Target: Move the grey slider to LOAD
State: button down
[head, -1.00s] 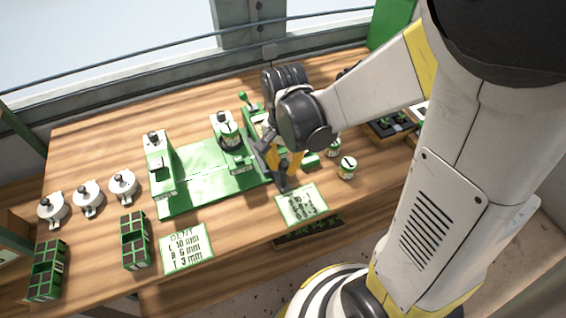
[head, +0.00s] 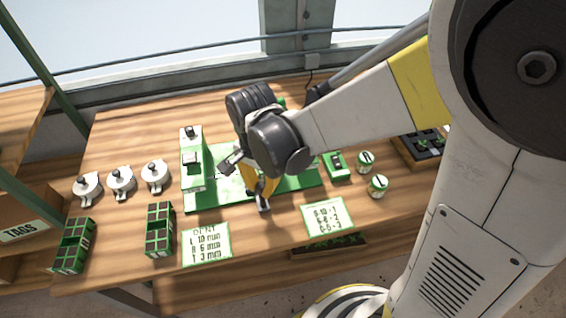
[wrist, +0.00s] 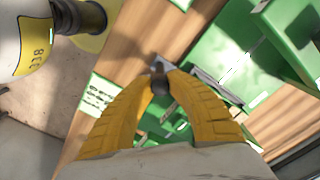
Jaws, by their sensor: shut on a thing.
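The green tray seeder (head: 205,199) has a flat base and an upright green block (head: 192,158) at its left end. My gripper (head: 263,198) is low at the front edge of this base, and my wrist hides the middle of the machine. In the wrist view the yellow fingers (wrist: 160,90) are shut on a small dark round knob (wrist: 159,83). A grey metal piece (wrist: 164,65) lies right behind the knob, beside the green base (wrist: 215,85). It looks like the grey slider, but the fingers hide part of it. No LOAD mark is readable.
Three grey round pots (head: 122,180) and two green racks (head: 159,230) stand at left. A DENT card (head: 206,244) and another card (head: 324,215) lie in front. Two small green-banded tins (head: 378,186) and a dark tray (head: 422,147) are at right.

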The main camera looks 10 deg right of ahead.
jog(key=a, duration=0.6)
jog(key=shift+a, duration=0.2)
jog(key=c, duration=1.2)
grip_release()
jog(key=shift+c, duration=0.2)
notch_tip(320, 180, up, 12)
